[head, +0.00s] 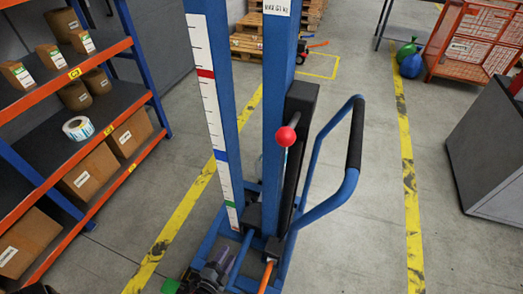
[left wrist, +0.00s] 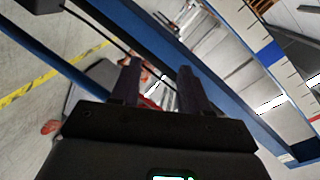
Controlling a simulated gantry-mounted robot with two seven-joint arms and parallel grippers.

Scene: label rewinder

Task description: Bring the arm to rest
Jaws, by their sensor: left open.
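My left gripper (head: 216,268) shows small and dark at the bottom of the head view, low by the foot of a blue mast frame. In the left wrist view its two dark fingers (left wrist: 158,78) stand apart with nothing held between them. Behind the fingers, blue beams and a white scale strip (left wrist: 275,102) run across at a slant. A small red and white patch shows beyond the fingertips; I cannot tell what it is. My right gripper is not in view.
The blue frame (head: 229,100) has a scale, a red-knobbed lever (head: 286,137) and a looped handle (head: 350,180). A grey cabinet (head: 488,150) stands at the right. Floor between handle and cabinet is clear.

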